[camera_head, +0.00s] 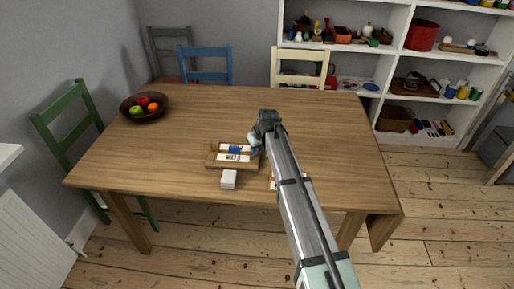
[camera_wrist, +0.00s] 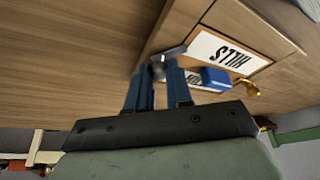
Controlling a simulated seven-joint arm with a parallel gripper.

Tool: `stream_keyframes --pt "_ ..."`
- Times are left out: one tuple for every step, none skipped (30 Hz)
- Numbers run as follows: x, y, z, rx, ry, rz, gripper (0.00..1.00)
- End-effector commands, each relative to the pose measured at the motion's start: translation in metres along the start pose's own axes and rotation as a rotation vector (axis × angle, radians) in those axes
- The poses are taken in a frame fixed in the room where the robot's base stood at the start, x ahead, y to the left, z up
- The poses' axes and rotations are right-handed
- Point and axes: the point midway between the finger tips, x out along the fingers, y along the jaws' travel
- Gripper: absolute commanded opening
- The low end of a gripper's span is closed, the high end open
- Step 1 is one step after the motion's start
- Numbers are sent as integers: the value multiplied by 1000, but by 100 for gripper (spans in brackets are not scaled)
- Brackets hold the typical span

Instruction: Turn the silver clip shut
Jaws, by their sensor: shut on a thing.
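The silver clip (camera_wrist: 174,52) is a small bright metal piece at the board's edge in the wrist view, lying at the fingertips. My gripper (camera_wrist: 158,70) has its two blue fingers shut on it, with a narrow gap between them. The fingers hide part of the clip, so its exact angle is unclear. The wooden board (camera_head: 214,163) lies on the table and carries white lettered labels (camera_wrist: 222,52), a blue block (camera_wrist: 215,78) and a brass-coloured piece (camera_wrist: 247,88). In the head view my gripper (camera_head: 253,150) is at the board's right side, and the clip cannot be made out.
Another light item (camera_head: 273,182) is partly hidden behind my arm. A fruit bowl (camera_head: 144,107) is at the table's (camera_head: 200,110) far left. Chairs stand around the table; its back and right are clear.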

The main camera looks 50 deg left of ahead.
Motion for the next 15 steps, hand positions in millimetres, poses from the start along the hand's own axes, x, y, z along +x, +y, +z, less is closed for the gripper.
stream_keyframes --pt "0 -2 1 40 -1 17 0" --pt "0 -2 1 67 -1 28 0" --pt "0 -2 1 101 -1 43 0" --pt "0 -2 1 128 -1 54 0" --pt "0 -2 1 154 -1 64 0" --pt "0 -2 1 190 -1 79 0" --pt "0 -2 0 216 -2 90 0" --pt "0 -2 0 241 -2 101 0" --pt "0 -3 0 276 -2 115 0" --pt "0 -3 0 302 -2 127 0" --pt "0 -3 0 329 -2 137 0" --pt "1 -3 0 364 -2 152 0" --pt "1 -3 0 390 -2 162 0" --pt "1 -3 0 415 -2 173 0" --pt "1 -3 0 449 -2 187 0"
